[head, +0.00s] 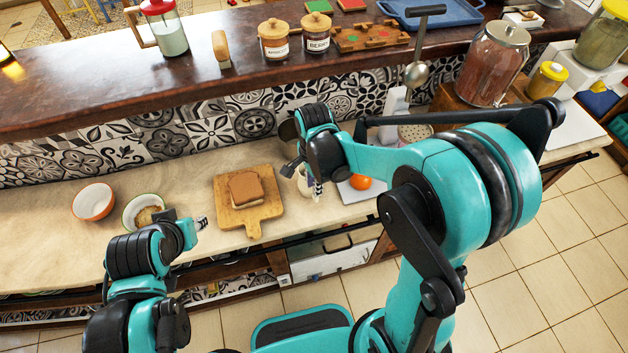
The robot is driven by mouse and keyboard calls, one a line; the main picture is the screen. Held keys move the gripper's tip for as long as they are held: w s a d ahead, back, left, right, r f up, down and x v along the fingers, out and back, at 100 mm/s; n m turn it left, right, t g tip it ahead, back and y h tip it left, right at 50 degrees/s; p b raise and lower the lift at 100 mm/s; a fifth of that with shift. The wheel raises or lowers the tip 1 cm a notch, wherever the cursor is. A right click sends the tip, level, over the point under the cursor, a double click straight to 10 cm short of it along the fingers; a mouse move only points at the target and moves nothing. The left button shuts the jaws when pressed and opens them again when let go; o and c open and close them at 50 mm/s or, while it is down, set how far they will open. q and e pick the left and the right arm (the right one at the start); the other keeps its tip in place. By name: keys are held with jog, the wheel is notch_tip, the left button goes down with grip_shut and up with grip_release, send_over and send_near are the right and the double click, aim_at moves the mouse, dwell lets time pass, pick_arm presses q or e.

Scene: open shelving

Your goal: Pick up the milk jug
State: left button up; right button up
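A small cream-coloured vessel (306,186), partly hidden by my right gripper, stands on the counter right of the cutting board; it may be the milk jug. My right gripper (303,176) reaches down over it, its fingers at the vessel's upper part. I cannot tell whether they grip it. A clear jug with a red lid and pale contents (172,40) stands on the upper ledge at the back left, away from both grippers. My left gripper (203,223) is above the counter's front, right of a bowl; its finger opening is unclear.
A cutting board (262,212) with bread (247,189) lies between the grippers. An orange-rimmed bowl (93,201) and a green-rimmed bowl (130,215) stand left. An orange fruit (360,182) is close right of my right gripper. The tiled wall (150,140) rises behind.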

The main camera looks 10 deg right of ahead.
aim_at(316, 202)
notch_tip(316, 202, down, 5)
jog(key=shift+b, duration=0.6)
jog(key=f, duration=0.1)
jog(key=f+b, duration=0.1)
jog(key=f, duration=0.1)
jog(key=f+b, duration=0.1)
jog(key=f, duration=0.1)
jog(key=shift+d+f, duration=0.1)
jog(key=shift+d, duration=0.25)
jog(key=shift+s, duration=0.1)
grip_shut()
